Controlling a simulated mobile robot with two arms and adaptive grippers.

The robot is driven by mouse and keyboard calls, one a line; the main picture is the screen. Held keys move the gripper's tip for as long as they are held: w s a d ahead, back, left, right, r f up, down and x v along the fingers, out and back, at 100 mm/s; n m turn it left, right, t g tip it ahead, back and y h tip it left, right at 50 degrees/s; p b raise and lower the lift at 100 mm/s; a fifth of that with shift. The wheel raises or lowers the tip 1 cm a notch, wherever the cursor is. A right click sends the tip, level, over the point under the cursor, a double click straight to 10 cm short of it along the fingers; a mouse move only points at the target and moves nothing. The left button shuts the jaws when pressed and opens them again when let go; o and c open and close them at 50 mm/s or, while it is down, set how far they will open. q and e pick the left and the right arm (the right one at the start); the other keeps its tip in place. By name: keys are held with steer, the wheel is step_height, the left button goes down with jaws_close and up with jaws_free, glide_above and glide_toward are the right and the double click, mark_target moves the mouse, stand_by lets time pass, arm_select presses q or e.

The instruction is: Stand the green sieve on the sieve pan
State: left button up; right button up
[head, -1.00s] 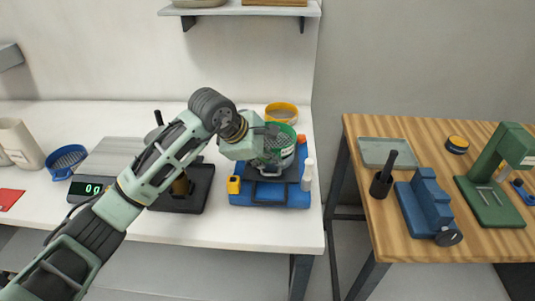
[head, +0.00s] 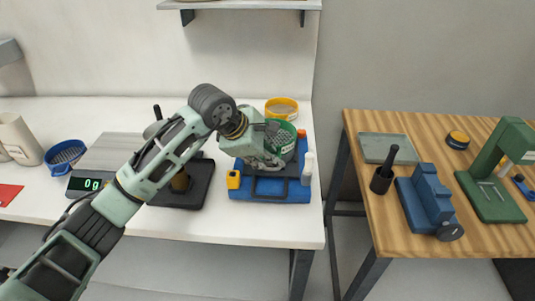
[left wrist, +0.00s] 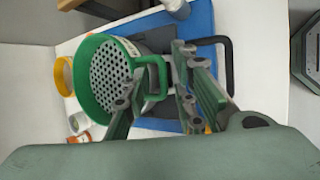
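The green sieve (head: 287,152) is at the blue shaker base (head: 280,193) on the white bench. In the left wrist view the green sieve (left wrist: 92,102) shows its perforated metal floor and green loop handle (left wrist: 163,66). A grey metal cylinder, seemingly the sieve pan (left wrist: 152,40), shows partly behind the sieve. I cannot tell whether the sieve is fully seated on it. My left gripper (head: 272,163) is beside the sieve; in the left wrist view its fingers (left wrist: 155,80) are apart, with the handle near the left finger. My right gripper is not in view.
A yellow sieve (head: 282,107) stands behind the base. A white bottle (head: 307,170) and a yellow item (head: 233,180) flank it. Left are a scale (head: 90,184) and blue sieve (head: 66,154). A wooden table (head: 400,240) stands right across a gap.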

arm_select(q)
steer(key=b+v, duration=0.1)
steer(key=v, duration=1.1)
steer(key=shift+r+b, duration=0.4)
